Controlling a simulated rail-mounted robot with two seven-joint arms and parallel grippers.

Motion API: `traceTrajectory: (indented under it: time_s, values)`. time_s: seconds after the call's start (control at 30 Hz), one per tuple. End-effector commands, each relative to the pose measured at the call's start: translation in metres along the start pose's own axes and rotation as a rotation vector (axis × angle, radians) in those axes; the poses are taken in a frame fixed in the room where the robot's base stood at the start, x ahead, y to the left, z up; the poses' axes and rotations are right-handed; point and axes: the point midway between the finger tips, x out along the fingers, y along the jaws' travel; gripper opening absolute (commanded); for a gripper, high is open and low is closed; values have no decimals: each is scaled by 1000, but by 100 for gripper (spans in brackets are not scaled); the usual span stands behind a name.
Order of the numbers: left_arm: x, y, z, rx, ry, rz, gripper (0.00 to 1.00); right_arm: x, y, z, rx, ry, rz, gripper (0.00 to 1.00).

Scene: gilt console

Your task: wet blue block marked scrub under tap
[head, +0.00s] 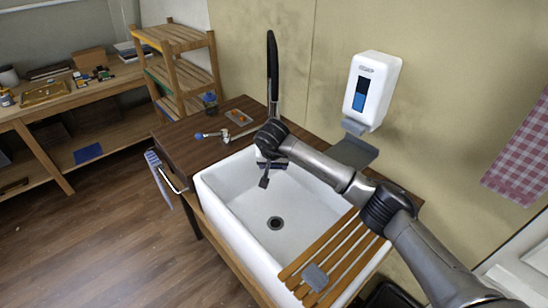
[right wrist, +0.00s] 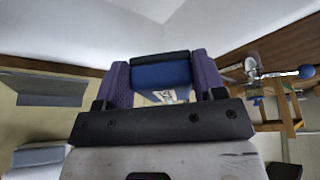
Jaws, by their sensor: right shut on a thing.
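My right gripper (head: 264,182) hangs over the white sink (head: 232,203), near its back edge. In the right wrist view, its purple fingers (right wrist: 165,84) are shut on a blue block (right wrist: 160,75) with a dark top edge and a white label, too small to read. The block cannot be made out clearly in the head view. A tall black spout-like piece (head: 272,62) rises behind my wrist, which hides its base. A metal lever with a blue knob (head: 199,135) lies to its left; it also shows in the right wrist view (right wrist: 305,72). No water shows.
A slatted wooden rack (head: 333,255) spans the sink's right part, with a grey block (head: 315,277) on it. A soap dispenser (head: 371,90) hangs on the wall. An orange item in a dish (head: 239,117) stands on the dark counter (head: 180,142). The sink's left part is clear.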

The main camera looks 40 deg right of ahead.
Motion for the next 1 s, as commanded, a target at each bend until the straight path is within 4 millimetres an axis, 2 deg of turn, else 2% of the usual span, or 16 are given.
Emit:
traceTrajectory:
  time_s: [0.3,1.0]
  values:
    - [-16,-2,-5,5,0,-4,41,-12,2,22,-2,-1,1,37]
    - [-36,-4,-11,9,-1,-7,41,-29,4,67,-1,0,1,37]
